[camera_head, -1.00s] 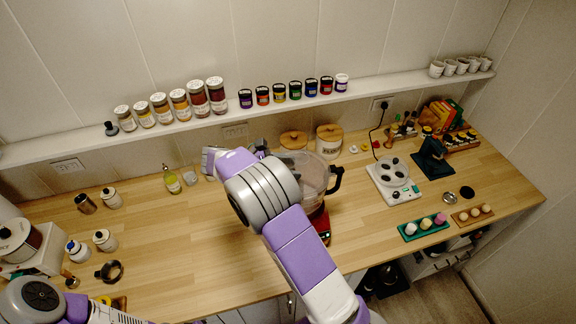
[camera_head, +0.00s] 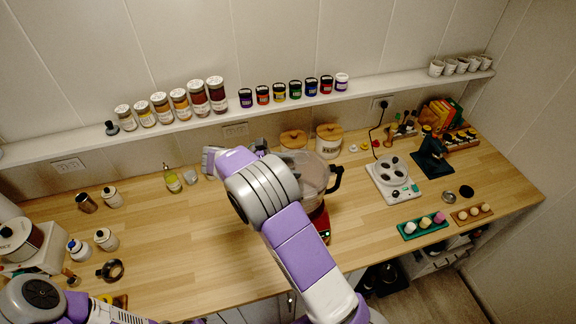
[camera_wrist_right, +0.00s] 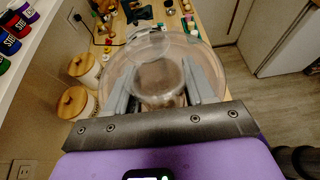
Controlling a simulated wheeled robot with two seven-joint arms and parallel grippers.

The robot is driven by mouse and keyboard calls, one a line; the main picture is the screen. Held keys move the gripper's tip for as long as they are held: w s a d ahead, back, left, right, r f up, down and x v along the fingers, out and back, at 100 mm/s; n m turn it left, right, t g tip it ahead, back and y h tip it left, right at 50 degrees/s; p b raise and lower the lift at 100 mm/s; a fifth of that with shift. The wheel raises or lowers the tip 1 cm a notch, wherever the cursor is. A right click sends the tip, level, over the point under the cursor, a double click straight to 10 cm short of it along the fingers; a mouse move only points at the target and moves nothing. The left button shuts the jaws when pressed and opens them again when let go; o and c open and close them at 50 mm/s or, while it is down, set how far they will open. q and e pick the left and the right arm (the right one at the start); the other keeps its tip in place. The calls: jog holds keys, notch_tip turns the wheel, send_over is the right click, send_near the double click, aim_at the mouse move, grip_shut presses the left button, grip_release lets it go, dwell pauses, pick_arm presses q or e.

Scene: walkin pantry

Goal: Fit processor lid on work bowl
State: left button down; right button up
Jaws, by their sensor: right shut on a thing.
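The clear work bowl (camera_head: 321,178), with its dark handle, stands on a red base (camera_head: 322,226) with a small lit display, right of my right arm. In the right wrist view my right gripper (camera_wrist_right: 163,84) has its fingers on either side of a clear round upright part, which looks like the feed tube of the processor lid (camera_wrist_right: 158,78). The wide clear rim (camera_wrist_right: 222,82) around it is lid or bowl; I cannot tell which. Whether the lid touches the bowl is unclear. In the head view my arm hides the fingers. Only part of my left arm shows, at bottom left.
Two wooden-lidded canisters (camera_head: 329,141) stand behind the bowl. A shelf (camera_head: 270,114) with jars runs along the wall. The counter left of my right arm is mostly clear.

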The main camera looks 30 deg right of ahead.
jog(key=shift+f+b, duration=0.4)
jog(key=shift+f, duration=0.55)
jog(key=o, duration=1.3)
jog(key=shift+f, duration=0.1)
jog(key=shift+a, duration=0.1)
jog(key=b+v, duration=0.1)
jog(key=v, duration=0.6)
jog(key=shift+w+a, duration=0.1)
jog(key=shift+a, duration=0.1)
